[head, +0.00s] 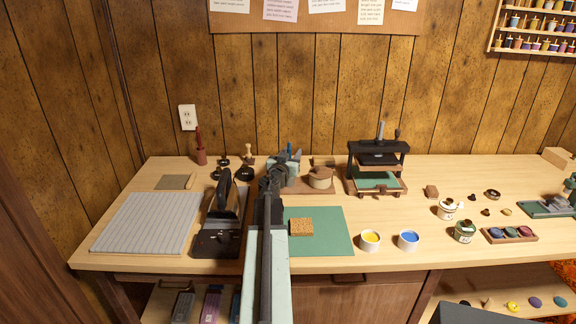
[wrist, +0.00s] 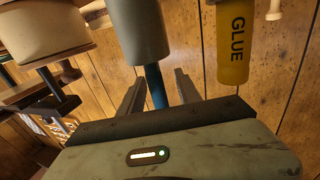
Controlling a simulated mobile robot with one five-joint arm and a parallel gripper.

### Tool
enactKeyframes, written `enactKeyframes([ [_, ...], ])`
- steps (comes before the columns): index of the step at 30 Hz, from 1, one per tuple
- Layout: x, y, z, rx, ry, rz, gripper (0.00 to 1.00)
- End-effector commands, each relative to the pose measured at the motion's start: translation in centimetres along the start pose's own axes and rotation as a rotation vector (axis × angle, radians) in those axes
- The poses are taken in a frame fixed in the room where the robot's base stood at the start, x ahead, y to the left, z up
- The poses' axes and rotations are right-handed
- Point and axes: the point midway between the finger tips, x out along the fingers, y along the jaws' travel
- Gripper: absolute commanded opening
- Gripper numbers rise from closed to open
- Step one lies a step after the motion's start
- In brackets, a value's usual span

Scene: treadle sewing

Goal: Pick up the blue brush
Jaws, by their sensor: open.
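The wrist view looks inverted, with standing things hanging from the top. A blue handle (wrist: 155,88), which looks like the brush, sticks out of a grey cylindrical cup (wrist: 138,30). The handle lies between the two fingers of my gripper (wrist: 158,86). The fingers are open, with a visible gap on each side of the handle. The brush's other end is hidden in the cup. In the head view, a small blue tip (head: 290,147) shows above the grey cup (head: 291,168), beside the end of my arm, which partly hides this area.
A yellow glue bottle (wrist: 234,45) stands close beside the cup. A beige pot (wrist: 42,28) is on the other side. A black press (head: 377,165) stands right of the pot. A green mat (head: 335,238) with a cork-like block (head: 301,227) lies in front.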

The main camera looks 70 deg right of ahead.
Motion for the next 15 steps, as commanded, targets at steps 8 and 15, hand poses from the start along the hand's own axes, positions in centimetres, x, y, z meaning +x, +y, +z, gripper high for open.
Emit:
enactKeyframes([
  [8,-0.15,-0.04,0.0,0.0,0.0,-0.001,0.01],
  [15,-0.18,-0.09,0.0,0.0,0.0,-0.001,0.0],
])
